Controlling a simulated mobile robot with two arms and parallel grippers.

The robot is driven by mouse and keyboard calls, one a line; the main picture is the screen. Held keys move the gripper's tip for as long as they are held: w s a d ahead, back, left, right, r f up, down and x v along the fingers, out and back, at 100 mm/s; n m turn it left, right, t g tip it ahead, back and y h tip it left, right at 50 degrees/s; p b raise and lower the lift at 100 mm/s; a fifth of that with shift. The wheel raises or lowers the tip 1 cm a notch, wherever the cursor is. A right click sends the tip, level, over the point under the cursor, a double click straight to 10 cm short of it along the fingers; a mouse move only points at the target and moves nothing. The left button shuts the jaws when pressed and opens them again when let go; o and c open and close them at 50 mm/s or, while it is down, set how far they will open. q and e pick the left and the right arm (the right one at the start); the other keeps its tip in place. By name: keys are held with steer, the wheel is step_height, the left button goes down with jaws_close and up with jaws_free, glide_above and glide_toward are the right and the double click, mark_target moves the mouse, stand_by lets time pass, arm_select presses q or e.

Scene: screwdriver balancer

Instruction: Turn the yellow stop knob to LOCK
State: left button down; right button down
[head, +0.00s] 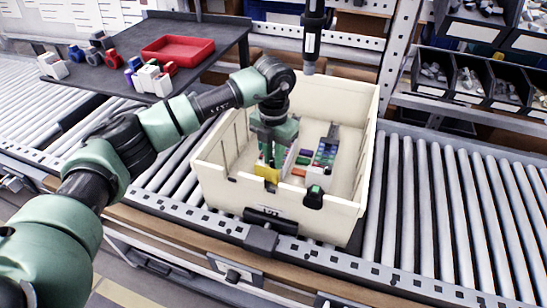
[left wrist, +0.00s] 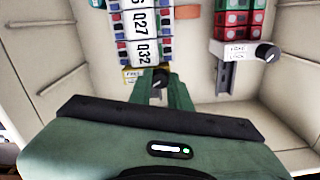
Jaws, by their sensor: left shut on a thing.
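A yellow stop (head: 266,173) sits at the near end of a row of modules inside the cream crate (head: 283,205). In the left wrist view the yellow stop (left wrist: 131,76) shows a small label, partly legible as FREE. Its dark knob (left wrist: 158,78) is between my fingertips. My left gripper (left wrist: 160,88) is shut on this knob; in the head view the gripper (head: 272,158) reaches down into the crate from above. The knob's pointer direction is not clear, and my fingers hide part of it.
A white stop (left wrist: 234,52) with a black knob (left wrist: 268,53) stands on the neighbouring rail. Crate walls surround the gripper closely. A screwdriver (head: 312,38) hangs above the crate's back. A red tray (head: 178,48) lies on the dark table; roller conveyor (head: 455,215) extends right.

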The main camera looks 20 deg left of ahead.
arm_select(q)
steer(key=shift+r+n, duration=0.1)
steer(key=shift+n, duration=1.2)
steer(key=shift+w, duration=0.1)
steer(key=c, duration=1.3)
jaws_free()
step_height(320, 180, up, 8)
steer(key=shift+f+b, duration=0.1)
steer(key=shift+b, duration=0.6)
